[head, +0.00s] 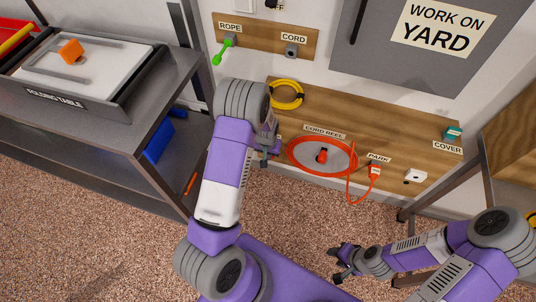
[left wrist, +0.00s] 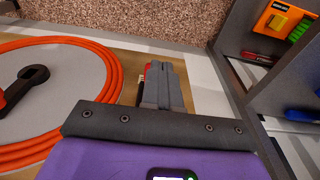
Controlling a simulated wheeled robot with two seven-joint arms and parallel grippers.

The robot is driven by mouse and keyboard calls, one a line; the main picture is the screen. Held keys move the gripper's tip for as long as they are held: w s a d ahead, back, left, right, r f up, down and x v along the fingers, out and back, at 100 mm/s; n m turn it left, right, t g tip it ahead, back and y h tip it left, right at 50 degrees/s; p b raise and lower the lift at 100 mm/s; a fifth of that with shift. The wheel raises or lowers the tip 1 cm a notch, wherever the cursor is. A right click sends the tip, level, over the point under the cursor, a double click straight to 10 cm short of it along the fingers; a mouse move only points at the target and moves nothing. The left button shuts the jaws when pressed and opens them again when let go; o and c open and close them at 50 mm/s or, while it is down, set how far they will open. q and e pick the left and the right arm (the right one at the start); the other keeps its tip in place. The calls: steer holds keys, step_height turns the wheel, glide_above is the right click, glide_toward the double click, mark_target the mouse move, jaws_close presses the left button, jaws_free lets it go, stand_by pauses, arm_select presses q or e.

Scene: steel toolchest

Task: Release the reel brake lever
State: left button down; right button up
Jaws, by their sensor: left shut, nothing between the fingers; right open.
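The cord reel (head: 306,163) is a grey disc ringed with orange cord on the wooden board, under a "CORD REEL" label. Its brake lever (head: 322,156) is at the disc's middle, dark with a red part. In the left wrist view the black lever (left wrist: 24,84) lies slanted on the grey disc at the left edge, partly cut off. My left gripper (head: 266,162) is left of the reel, apart from the lever. Its fingers (left wrist: 164,72) are shut and empty. My right gripper (head: 338,263) is open and empty, low over the carpet.
An orange plug (head: 374,171) hangs by the "PARK" label with its cord looping down. A yellow coil (head: 287,95) is above the reel. A white socket (head: 415,176) is to the right. A grey shelf cart (head: 125,130) stands left; a wooden bench stands at the right edge.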

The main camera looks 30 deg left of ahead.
arm_select(q)
steer(key=s+d+r+p, duration=0.2)
steer(key=s+r+p, duration=0.3)
steer(key=s+r, duration=0.4)
steer(key=shift+s+d+r+p, duration=0.15)
steer(key=shift+s+r+p, duration=0.1)
steer(key=shift+p, duration=0.1)
steer(key=shift+d+f, duration=0.1)
stand_by(0.5)
steer(key=s+d+f+h, duration=0.2)
steer(key=s+d+f, duration=0.2)
steer(key=d, duration=0.4)
steer(key=s+d+f+h, duration=0.2)
steer(key=s+d+f, duration=0.2)
steer(key=d, duration=0.5)
steer(key=s, duration=0.2)
steer(key=shift+s+f+g, duration=0.15)
steer(key=shift+s+g, duration=0.15)
steer(key=shift+s, duration=0.1)
